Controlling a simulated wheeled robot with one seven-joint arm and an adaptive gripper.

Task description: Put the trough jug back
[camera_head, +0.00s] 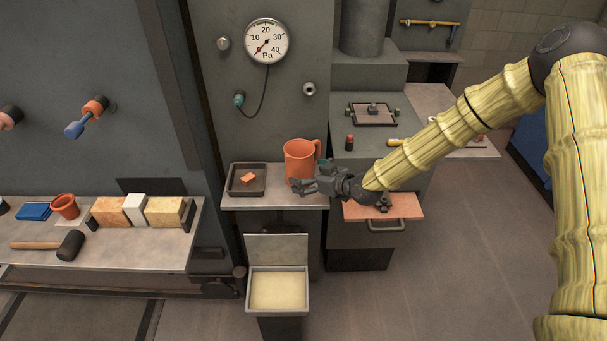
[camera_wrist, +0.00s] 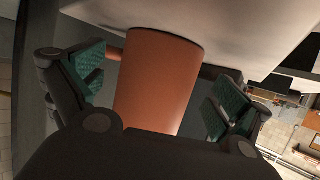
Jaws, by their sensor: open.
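The jug (camera_head: 299,161) is a terracotta-orange vessel with a handle at its right. It stands upright on the small grey shelf, at the right of a dark tray. My gripper (camera_head: 308,187) is in front of the jug's lower part in the head view. In the wrist view the jug (camera_wrist: 158,80) is between the two green-padded fingers of my gripper (camera_wrist: 155,95), with a gap visible on each side. The fingers are open. The jug's lower right side is partly hidden by my gripper in the head view.
The dark tray (camera_head: 262,180) on the shelf (camera_head: 240,203) holds a small orange block (camera_head: 248,179). A pressure gauge (camera_head: 266,41) hangs on the panel above. An open bin (camera_head: 297,306) stands below. A pinkish slab with a handle (camera_head: 407,208) juts out at the right.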

